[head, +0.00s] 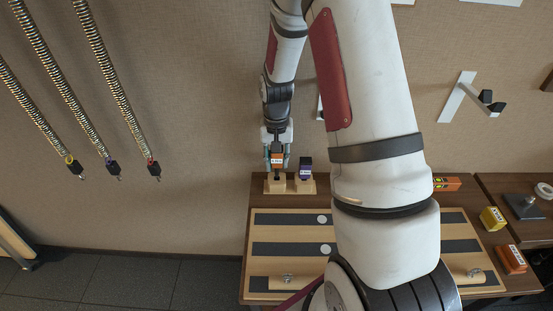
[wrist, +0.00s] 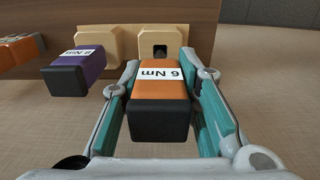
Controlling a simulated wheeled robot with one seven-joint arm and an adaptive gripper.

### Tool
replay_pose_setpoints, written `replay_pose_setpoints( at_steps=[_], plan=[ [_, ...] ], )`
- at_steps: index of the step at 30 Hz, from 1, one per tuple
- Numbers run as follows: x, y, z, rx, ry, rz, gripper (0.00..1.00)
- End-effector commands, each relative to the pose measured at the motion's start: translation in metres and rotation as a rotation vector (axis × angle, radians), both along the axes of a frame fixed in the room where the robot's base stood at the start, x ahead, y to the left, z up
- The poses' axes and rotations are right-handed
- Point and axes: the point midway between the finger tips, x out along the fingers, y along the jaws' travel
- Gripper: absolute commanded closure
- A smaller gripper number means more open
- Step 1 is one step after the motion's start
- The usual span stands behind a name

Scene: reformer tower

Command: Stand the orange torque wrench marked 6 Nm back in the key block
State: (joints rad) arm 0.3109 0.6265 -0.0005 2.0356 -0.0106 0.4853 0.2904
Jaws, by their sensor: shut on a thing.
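The orange torque wrench (wrist: 163,94) has a white "6 Nm" label and a black end cap. My gripper (head: 277,157) is shut on it, one finger on each side, at the left wooden block in the head view. In the wrist view my gripper (wrist: 165,85) holds it in front of the wooden key block (wrist: 170,35), whose dark hole shows just beyond the wrench. In the head view the orange wrench (head: 277,158) is upright over that block (head: 268,186). Whether its tip is inside the hole is hard to tell.
A purple wrench (head: 305,168) stands in the neighbouring block, close beside my gripper. The table (head: 247,220) holds a wooden board with dark strips. A yellow box (head: 492,218) and an orange box (head: 511,259) lie at the right. Three coiled springs (head: 113,80) hang on the left wall.

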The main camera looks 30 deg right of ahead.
Motion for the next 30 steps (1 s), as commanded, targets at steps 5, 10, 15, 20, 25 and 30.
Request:
replay_pose_setpoints(
  at_steps=[5, 10, 15, 20, 25, 30],
  plan=[
    [0.000, 0.000, -0.006, 0.000, 0.000, 0.000, 1.00],
    [0.001, 0.000, -0.010, -0.001, -0.001, 0.000, 1.00],
    [0.000, 0.000, -0.015, -0.001, -0.001, 0.000, 1.00],
    [0.000, 0.000, -0.019, 0.000, 0.000, 0.000, 1.00],
    [0.000, 0.000, -0.024, 0.000, 0.000, 0.000, 1.00],
    [0.000, 0.000, -0.028, 0.000, 0.000, 0.000, 1.00]
  ],
)
